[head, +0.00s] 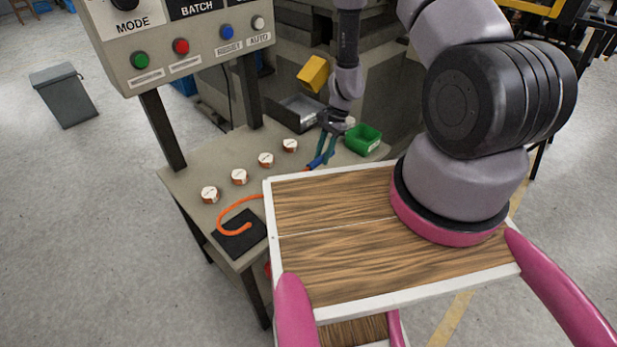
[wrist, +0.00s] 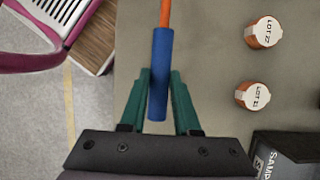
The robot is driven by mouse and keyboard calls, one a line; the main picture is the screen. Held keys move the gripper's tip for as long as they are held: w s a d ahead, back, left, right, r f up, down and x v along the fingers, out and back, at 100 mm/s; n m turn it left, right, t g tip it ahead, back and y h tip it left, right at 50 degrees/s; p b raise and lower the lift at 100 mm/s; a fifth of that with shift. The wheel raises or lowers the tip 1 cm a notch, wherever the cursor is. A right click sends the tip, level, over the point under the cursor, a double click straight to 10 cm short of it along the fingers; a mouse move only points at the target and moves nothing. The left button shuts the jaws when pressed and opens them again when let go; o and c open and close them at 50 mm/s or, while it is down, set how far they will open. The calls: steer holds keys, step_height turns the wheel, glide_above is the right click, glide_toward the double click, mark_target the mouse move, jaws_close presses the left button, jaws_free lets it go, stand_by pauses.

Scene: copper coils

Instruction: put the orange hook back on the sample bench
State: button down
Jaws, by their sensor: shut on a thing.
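The orange hook (head: 222,214) has a thin orange rod with a curved end and a blue handle (wrist: 159,75). In the head view its curved end is over a black mat (head: 241,243) on the sample bench (head: 191,184); I cannot tell whether it touches the mat. My gripper (head: 322,157) has teal fingers and is shut on the blue handle above the bench. In the wrist view my gripper (wrist: 160,78) has the handle between its two fingers, with the orange rod (wrist: 165,13) running away from it. Part of the rod is hidden in the head view.
Several copper coils with white tops (head: 239,177) stand in a row on the bench. A green bin (head: 362,139) and a dark metal tray (head: 299,112) are at its far end. A control panel (head: 180,50) on posts rises beside the bench.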

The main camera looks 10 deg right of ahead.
steer(key=shift+f, duration=3.2)
steer(key=c, duration=0.6)
jaws_free()
steer(key=shift+c, duration=0.2)
steer(key=v, duration=1.2)
steer(key=shift+a+r, duration=0.1)
steer(key=shift+r, duration=0.15)
